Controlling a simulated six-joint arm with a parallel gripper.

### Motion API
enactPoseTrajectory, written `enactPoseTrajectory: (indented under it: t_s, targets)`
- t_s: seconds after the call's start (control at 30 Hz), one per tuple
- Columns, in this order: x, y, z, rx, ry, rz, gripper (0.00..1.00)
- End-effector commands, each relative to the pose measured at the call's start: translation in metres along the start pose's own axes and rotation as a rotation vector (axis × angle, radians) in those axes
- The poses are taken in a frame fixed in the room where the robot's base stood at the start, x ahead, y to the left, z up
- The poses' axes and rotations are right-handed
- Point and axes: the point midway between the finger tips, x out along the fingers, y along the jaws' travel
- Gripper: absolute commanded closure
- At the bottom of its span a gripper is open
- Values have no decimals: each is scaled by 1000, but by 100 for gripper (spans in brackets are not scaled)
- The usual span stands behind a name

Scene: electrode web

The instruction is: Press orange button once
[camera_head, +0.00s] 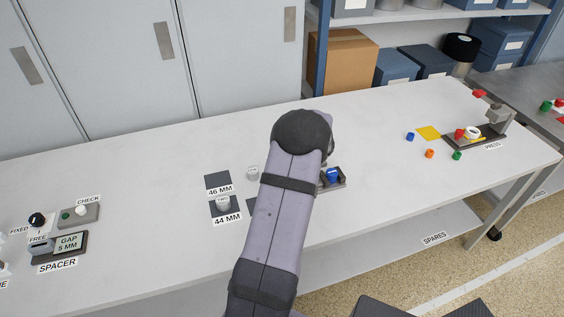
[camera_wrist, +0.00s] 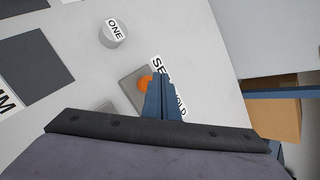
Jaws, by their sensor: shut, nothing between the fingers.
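In the wrist view, an orange button (camera_wrist: 144,84) sits on a small grey box (camera_wrist: 127,88) beside a white label reading "SE... HOLD" (camera_wrist: 160,70), partly hidden by my fingers. My gripper (camera_wrist: 156,84) is shut and empty, its blue fingers pressed together. Its tips overlap the button's right edge in this view; I cannot tell whether they touch it or are above it.
A round piece marked "ONE" (camera_wrist: 113,33) stands near the grey box. Dark squares marked 46 MM (camera_head: 218,181) and 44 MM (camera_head: 222,206) lie left of my arm. The spacer unit (camera_head: 70,243) stands far left.

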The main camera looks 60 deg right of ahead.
Motion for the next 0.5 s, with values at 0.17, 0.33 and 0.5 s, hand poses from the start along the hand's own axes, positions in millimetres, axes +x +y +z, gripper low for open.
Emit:
enactPoseTrajectory:
  t_s: [0.17,0.33,0.5]
  targets:
    - [-8,-6,6,-2,0,-1,100]
    - [-19,-14,14,-2,0,-1,100]
    - [-30,-22,22,-1,0,-1,100]
